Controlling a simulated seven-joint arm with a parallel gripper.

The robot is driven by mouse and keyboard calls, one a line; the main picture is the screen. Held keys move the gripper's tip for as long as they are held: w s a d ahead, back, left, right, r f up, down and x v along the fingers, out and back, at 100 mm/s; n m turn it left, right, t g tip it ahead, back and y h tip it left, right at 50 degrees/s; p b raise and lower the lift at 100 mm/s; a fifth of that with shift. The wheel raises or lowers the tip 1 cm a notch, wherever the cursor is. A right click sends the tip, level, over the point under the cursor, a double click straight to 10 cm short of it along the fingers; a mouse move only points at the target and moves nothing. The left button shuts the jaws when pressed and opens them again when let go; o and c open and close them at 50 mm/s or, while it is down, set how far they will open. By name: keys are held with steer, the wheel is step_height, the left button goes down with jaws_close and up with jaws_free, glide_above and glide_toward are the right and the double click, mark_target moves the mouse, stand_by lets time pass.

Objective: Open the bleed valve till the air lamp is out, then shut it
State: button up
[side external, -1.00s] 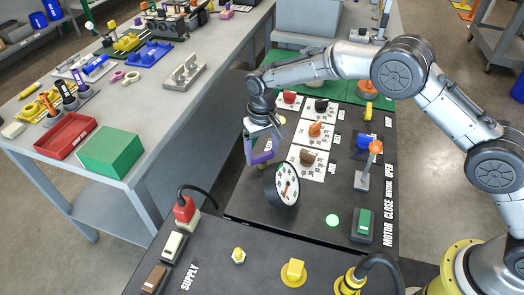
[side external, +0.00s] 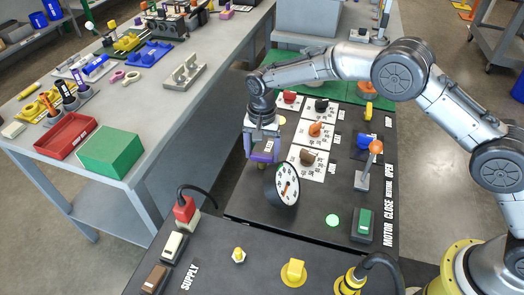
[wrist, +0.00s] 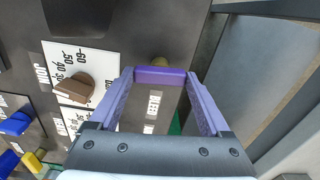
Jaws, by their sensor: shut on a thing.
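My gripper (side external: 262,155), with purple fingers, points down at the left edge of the dark sloping panel. In the wrist view my gripper (wrist: 160,78) has its fingertips on both ends of a purple bar-shaped handle (wrist: 160,76), with a tan round part just behind it. The panel label beside it seems to read BLEED, so I take this as the bleed valve. The bar lies across the picture between the fingers. A round green lamp (side external: 332,220) is lit on the panel's near part. I cannot tell which lamp is the air lamp.
A white dial gauge (side external: 286,186) stands close to my gripper on the near side. A brown knob (wrist: 74,87) on a white scale plate is left of the handle in the wrist view. An orange-topped lever (side external: 375,148) stands at the panel's right.

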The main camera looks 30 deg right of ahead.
mark_target(262, 155)
steer(key=shift+r, duration=0.15)
stand_by(0.3)
steer(key=o, duration=1.2)
step_height(262, 155, up, 14)
steer(key=shift+f, duration=0.1)
